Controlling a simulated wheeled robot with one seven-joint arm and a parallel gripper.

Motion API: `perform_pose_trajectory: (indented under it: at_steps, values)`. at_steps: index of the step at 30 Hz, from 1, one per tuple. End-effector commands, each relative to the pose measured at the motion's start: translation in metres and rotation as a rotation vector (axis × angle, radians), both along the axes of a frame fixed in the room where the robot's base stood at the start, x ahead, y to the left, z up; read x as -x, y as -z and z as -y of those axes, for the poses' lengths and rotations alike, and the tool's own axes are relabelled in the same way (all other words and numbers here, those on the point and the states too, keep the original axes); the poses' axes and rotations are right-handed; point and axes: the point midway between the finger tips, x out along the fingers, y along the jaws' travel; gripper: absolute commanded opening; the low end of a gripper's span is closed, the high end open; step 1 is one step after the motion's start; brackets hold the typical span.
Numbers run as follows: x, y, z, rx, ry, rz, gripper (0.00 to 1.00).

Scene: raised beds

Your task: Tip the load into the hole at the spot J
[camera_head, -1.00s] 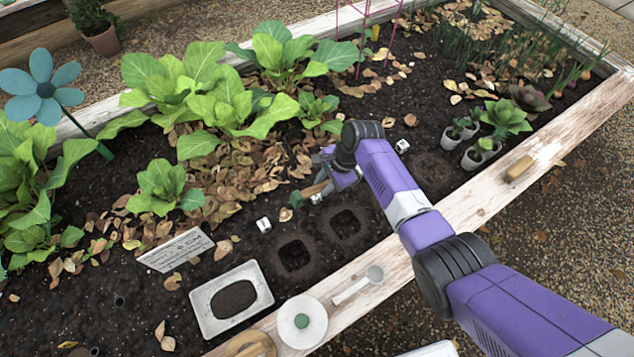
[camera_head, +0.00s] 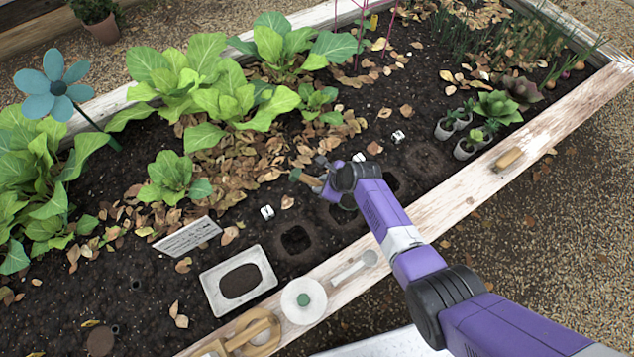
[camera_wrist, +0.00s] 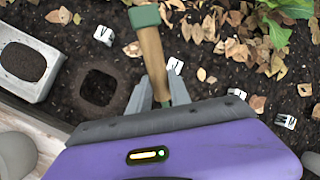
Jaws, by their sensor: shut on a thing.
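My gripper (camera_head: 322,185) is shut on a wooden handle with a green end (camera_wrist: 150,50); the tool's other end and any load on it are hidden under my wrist. The handle lies roughly level above the soil. A square hole (camera_head: 296,239) is open to the left of my gripper and shows in the wrist view (camera_wrist: 98,88), beside a white marker (camera_wrist: 103,35) that seems to read V. A second hole (camera_head: 343,213) is partly behind my arm, and a third (camera_head: 391,182) is farther right. A marker (camera_wrist: 175,66) beside my fingers may read J; I cannot be sure.
A sign (camera_head: 187,237), leafy plants (camera_head: 205,85) and small pots (camera_head: 463,150) stand around. The bed's plank (camera_head: 450,210) runs along the front.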

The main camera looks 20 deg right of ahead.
Motion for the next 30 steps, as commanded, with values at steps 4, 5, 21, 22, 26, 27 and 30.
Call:
perform_pose_trajectory:
  at_steps: [4, 5, 21, 22, 26, 27, 30]
  values:
    - [0.007, 0.003, 0.012, -0.106, 0.007, 0.067, 0.0]
    - [0.007, 0.003, 0.013, -0.12, 0.005, 0.075, 0.0]
    - [0.02, -0.006, 0.034, -0.352, 0.001, 0.224, 0.0]
    - [0.021, -0.007, 0.035, -0.363, 0.001, 0.231, 0.0]
    - [0.027, -0.008, 0.044, -0.44, 0.003, 0.277, 0.0]
    - [0.028, -0.009, 0.047, -0.462, 0.002, 0.291, 0.0]
    - [0.032, -0.01, 0.053, -0.517, 0.002, 0.323, 0.0]
